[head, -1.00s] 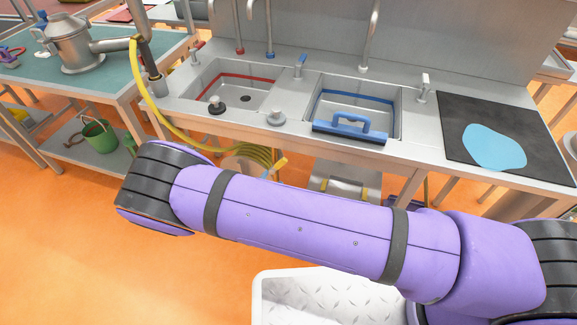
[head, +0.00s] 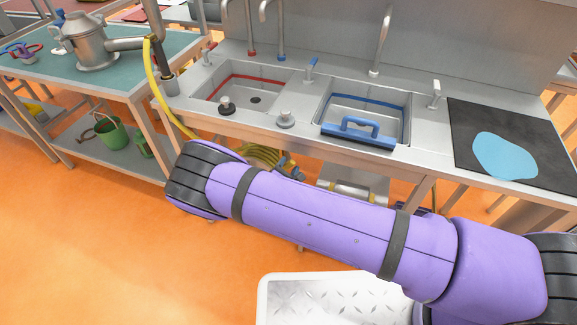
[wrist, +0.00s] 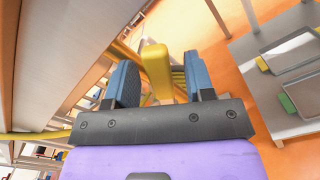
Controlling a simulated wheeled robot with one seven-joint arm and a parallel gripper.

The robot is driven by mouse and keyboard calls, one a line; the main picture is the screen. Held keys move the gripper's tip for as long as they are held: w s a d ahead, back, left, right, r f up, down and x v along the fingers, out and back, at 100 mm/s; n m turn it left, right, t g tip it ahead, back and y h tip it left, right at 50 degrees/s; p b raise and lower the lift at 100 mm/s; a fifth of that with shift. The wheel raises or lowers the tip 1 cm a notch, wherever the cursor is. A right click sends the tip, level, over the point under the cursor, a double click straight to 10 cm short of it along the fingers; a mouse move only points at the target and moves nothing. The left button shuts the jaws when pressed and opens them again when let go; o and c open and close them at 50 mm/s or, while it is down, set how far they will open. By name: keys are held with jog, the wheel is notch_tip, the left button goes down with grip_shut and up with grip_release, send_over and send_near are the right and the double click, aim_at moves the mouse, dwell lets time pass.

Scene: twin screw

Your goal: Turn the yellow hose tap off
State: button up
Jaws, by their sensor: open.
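The yellow tap handle (wrist: 156,68) shows in the wrist view as a thick yellow bar between the two blue fingers of my gripper (wrist: 160,82). The fingers are open on either side of it, and I cannot tell whether they touch it. In the head view my gripper (head: 291,171) shows only in part beyond my purple arm, below the front edge of the sink counter. The yellow hose (head: 155,90) hangs from the counter's left end, and its coil (head: 258,154) lies just left of my gripper. The tap's body is hidden.
The sink counter (head: 420,165) stands above and behind my gripper, with a blue-handled tool (head: 358,132) at its front edge. A side table (head: 120,82) with a metal can (head: 92,45) is at the left. The orange floor (head: 100,240) is clear at front left.

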jog(key=shift+w+d, duration=0.1)
jog(key=shift+w, duration=0.15)
grip_shut()
